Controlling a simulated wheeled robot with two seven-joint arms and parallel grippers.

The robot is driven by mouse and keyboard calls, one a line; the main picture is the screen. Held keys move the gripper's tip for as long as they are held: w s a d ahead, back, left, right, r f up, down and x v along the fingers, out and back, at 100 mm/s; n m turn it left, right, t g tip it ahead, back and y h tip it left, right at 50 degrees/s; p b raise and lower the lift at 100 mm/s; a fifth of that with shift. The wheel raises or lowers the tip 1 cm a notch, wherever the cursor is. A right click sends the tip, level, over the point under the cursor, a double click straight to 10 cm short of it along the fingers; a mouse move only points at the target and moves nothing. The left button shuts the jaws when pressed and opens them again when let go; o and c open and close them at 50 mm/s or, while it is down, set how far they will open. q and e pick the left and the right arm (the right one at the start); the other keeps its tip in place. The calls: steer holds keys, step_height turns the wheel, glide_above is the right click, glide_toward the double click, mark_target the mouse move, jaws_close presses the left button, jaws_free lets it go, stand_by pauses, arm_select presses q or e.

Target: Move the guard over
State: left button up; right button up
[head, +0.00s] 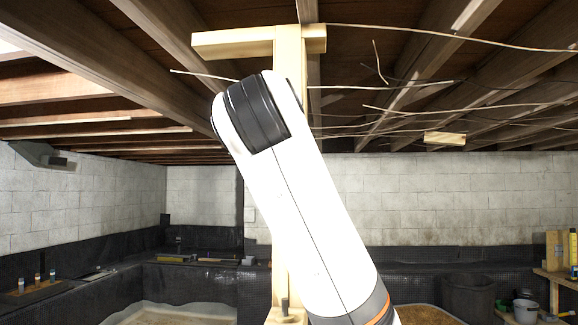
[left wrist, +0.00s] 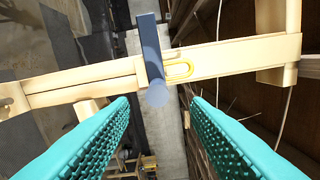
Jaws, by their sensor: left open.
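A blue-grey bar with a rounded end (left wrist: 151,50), possibly the guard, lies across a pale wooden rail (left wrist: 235,57) in the left wrist view. A yellow oblong outline (left wrist: 178,69) marks the rail just right of the bar. My left gripper (left wrist: 160,105) has teal studded fingers, open and empty, with the bar's rounded end above the gap between the fingertips in the picture. I cannot tell whether they touch. In the head view a white arm link of mine hides much of a wooden post (head: 287,200), and no gripper shows. My right gripper is in neither view.
A wooden crosspiece (head: 235,44) tops the post below dark ceiling joists. Several thin pale wires (head: 400,110) hang near the joists. A black bucket (head: 467,295) and a wooden stand (head: 555,285) are at the right. Small bottles (head: 37,279) stand on the left ledge.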

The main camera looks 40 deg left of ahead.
arm_select(q)
steer(key=shift+b+v, duration=0.5)
steer(key=shift+v, duration=1.25)
